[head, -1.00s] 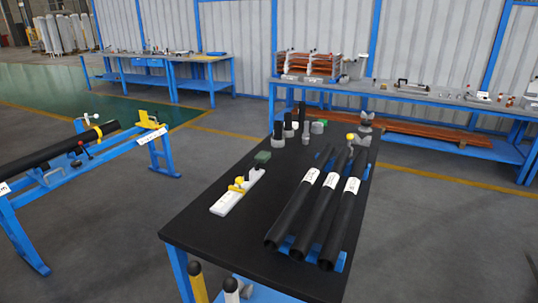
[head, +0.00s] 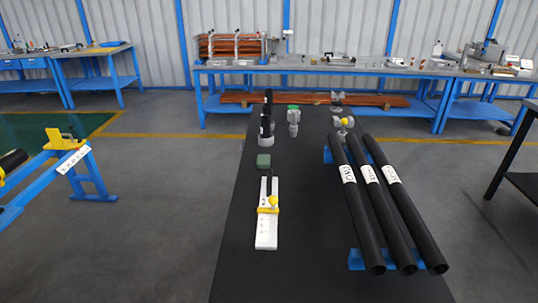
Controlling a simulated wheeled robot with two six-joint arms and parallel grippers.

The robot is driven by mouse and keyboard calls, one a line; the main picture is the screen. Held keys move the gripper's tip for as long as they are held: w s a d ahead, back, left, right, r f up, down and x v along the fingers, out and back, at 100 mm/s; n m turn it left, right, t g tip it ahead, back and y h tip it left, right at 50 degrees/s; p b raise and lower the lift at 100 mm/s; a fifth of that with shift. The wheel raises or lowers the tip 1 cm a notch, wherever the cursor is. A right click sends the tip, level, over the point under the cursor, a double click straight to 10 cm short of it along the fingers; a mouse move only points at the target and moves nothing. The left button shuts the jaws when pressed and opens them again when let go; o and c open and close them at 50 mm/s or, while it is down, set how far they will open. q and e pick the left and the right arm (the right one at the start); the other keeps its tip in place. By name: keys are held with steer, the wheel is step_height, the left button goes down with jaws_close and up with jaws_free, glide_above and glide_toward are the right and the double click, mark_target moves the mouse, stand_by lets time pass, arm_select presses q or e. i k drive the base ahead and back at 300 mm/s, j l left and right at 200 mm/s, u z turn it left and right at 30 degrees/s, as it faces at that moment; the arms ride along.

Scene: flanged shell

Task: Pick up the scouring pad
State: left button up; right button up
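A small dark green block, which looks like the scouring pad (head: 263,161), lies on the black tabletop (head: 310,230) near its left edge. It sits just beyond the far end of a white tool with a yellow clamp (head: 267,215). Nothing covers it. Neither of my grippers shows in the head view.
Three black pipes with white labels (head: 378,205) rest on blue supports at the right of the table. Dark bottles (head: 266,125) and grey fittings (head: 293,122) stand at the far end. A blue pipe stand (head: 75,165) is at left.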

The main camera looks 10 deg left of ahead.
mark_target(263, 161)
steer(key=i+j+z, duration=0.25)
steer(key=j+z, duration=0.15)
steer(key=j, duration=0.55)
steer(key=i+j+z, duration=0.15)
steer(key=j+z, duration=0.25)
steer(key=j, duration=0.6)
steer(key=j+z, duration=0.4)
steer(key=j, duration=0.6)
